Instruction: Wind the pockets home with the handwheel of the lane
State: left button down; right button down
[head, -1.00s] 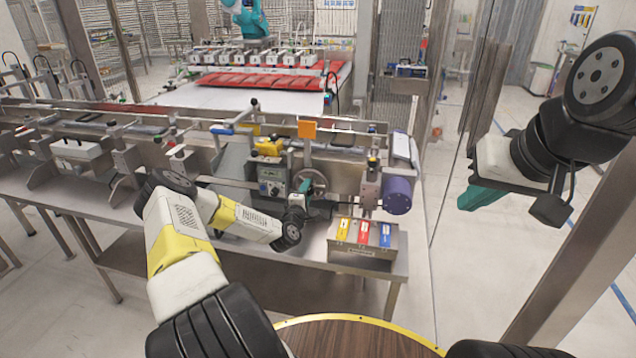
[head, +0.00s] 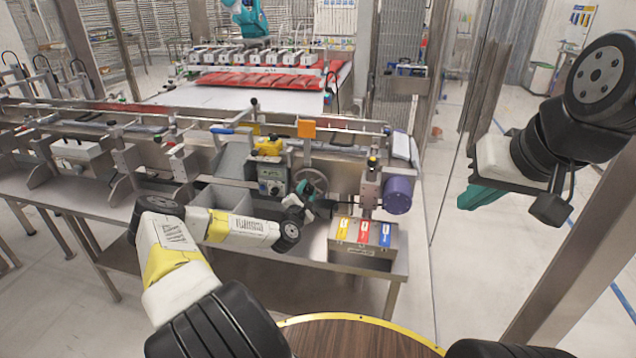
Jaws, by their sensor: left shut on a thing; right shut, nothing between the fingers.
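The handwheel (head: 313,176) is a grey spoked wheel on the front of the lane, right of a small control box (head: 272,182). My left gripper (head: 318,201) is at the lower part of the wheel and is shut, apparently on the handwheel's grip. Its wrist and teal parts hide the lower rim and the exact contact. My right gripper (head: 470,201) is shut and empty, raised at the right, well away from the lane. The pockets of the lane cannot be made out clearly from here.
A metal box with yellow, red and blue labels (head: 363,237) sits on the bench below and right of the wheel. A purple cylinder (head: 398,195) is at the lane's right end. Red packs (head: 262,77) lie on the white conveyor behind. A grey bin (head: 234,200) stands behind my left arm.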

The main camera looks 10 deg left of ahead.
pick_arm(q)
jog(key=shift+f, duration=0.1)
dwell(0.3)
jog(key=c, duration=0.9)
grip_release()
jog(key=shift+o, duration=0.2)
jog(key=s, duration=0.8)
jog(key=shift+a, duration=0.15)
jog(key=shift+w, duration=0.1)
